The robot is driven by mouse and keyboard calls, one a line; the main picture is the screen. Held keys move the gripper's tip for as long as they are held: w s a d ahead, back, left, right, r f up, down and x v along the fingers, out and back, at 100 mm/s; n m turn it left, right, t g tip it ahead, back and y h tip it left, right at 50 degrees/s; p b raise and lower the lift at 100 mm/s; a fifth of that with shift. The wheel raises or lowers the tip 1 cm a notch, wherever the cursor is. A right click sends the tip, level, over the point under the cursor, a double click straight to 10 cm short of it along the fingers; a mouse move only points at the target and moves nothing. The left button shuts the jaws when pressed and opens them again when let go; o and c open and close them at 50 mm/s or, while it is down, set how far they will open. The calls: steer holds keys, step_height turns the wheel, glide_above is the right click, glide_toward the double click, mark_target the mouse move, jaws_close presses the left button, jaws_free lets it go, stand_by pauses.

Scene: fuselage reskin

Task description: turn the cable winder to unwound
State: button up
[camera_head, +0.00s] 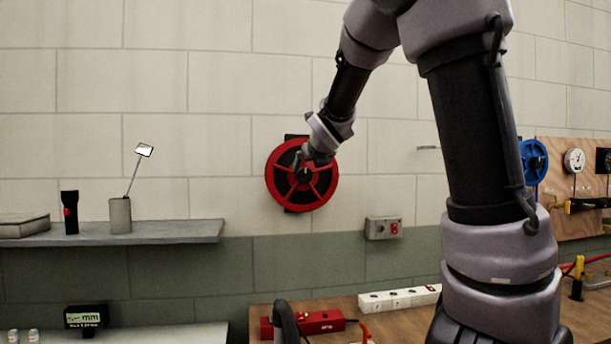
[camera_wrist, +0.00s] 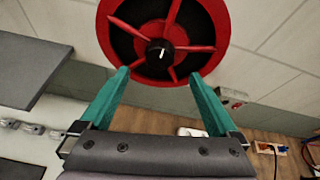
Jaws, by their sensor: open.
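The cable winder (camera_head: 301,206) is a red spoked wheel with a dark hub, mounted on the wall in the middle of the head view. In the wrist view the winder (camera_wrist: 205,53) fills the top middle, with a white mark on its hub. My gripper (camera_head: 309,160) is at the upper part of the wheel in the head view. In the wrist view my gripper (camera_wrist: 160,78) has its two green fingers spread apart at the lower part of the wheel, with nothing between them but the view of the wheel. Whether the fingers touch the wheel I cannot tell.
A grey shelf (camera_head: 150,232) with a flashlight (camera_head: 70,211) and a cup (camera_head: 120,215) is at the left. A switch box (camera_head: 384,228) is on the wall right of the winder. A wooden bench (camera_head: 390,323) below holds a white power strip (camera_head: 399,298) and a red box (camera_head: 320,321).

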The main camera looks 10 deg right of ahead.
mark_target(306, 174)
steer(key=shift+x, duration=4.3)
steer(key=shift+c, duration=0.3)
steer(key=c, duration=1.3)
